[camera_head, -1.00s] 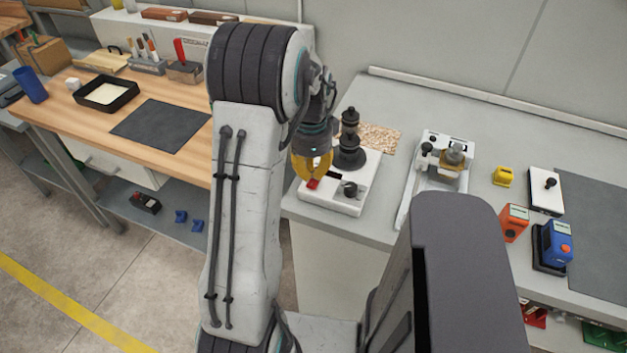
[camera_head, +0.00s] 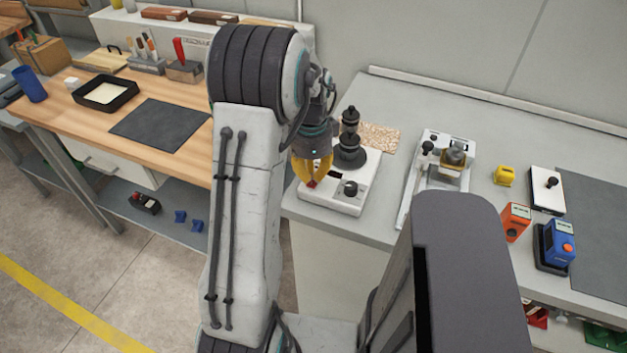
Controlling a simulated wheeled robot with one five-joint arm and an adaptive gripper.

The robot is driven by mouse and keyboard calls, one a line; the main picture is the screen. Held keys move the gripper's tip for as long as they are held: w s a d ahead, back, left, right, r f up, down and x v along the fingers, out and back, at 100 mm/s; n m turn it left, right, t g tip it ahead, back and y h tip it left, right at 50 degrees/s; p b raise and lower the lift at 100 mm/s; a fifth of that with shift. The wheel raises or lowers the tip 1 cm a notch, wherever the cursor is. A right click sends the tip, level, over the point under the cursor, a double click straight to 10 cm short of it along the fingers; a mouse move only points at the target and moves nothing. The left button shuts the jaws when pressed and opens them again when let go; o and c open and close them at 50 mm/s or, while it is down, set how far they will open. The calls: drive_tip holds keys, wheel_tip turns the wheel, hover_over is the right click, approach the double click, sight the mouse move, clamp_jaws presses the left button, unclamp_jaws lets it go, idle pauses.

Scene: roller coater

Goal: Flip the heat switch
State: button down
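A white machine (camera_head: 337,205) with a black knob on its front and a round dark stacked part on top stands at the left end of the grey bench. A small red switch (camera_head: 312,183) is on its front left and is mostly hidden by my gripper. My gripper (camera_head: 311,180), with yellow fingers, is at the red switch from above. The fingertips look close to or touching it; I cannot tell which. The fingers are seen from behind, so the gap between them is not clear.
A second white device (camera_head: 437,175) stands to the right on the grey bench. Farther right are a yellow block (camera_head: 503,176), an orange device (camera_head: 515,221) and a blue device (camera_head: 555,245). A wooden bench (camera_head: 60,100) with tools is at the left.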

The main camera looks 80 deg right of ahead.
sight(312, 184)
drive_tip(key=shift+f+b, duration=1.1)
drive_tip(key=shift+f, duration=0.3)
idle(0.7)
drive_tip(key=shift+r, duration=0.15)
drive_tip(key=shift+r+p, duration=2.8)
drive_tip(key=shift+r, duration=0.6)
